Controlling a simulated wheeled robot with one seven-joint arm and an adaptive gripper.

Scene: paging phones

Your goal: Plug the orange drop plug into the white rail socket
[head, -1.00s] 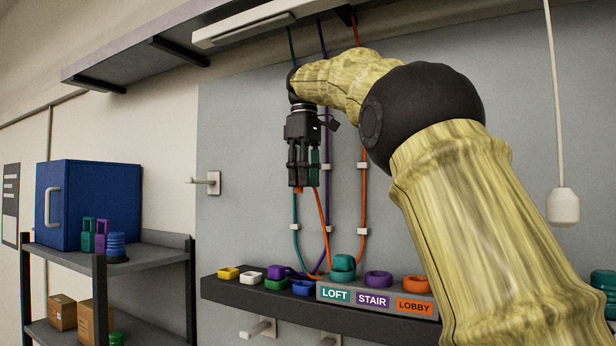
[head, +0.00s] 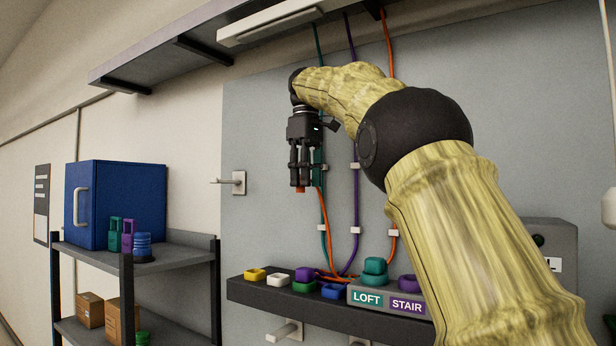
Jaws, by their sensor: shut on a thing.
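My gripper (head: 300,186) points down, shut on the orange drop plug (head: 300,190). Only the plug's lower tip shows between the fingers. Its orange cord (head: 323,205) hangs from the gripper and loops down near the rail. The white rail socket (head: 278,280) sits on the dark rail (head: 250,291), between a yellow socket (head: 255,274) and a green socket (head: 303,287). My gripper is well above the rail, slightly right of the white socket in the picture. The white socket looks empty.
A purple piece (head: 305,273) sits on the green socket. A blue socket (head: 334,291) and a LOFT/STAIR label block (head: 385,290) with a teal piece (head: 375,267) stand to the right. Teal and purple cords (head: 354,190) run down the wall panel. A white hook (head: 238,182) juts out left.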

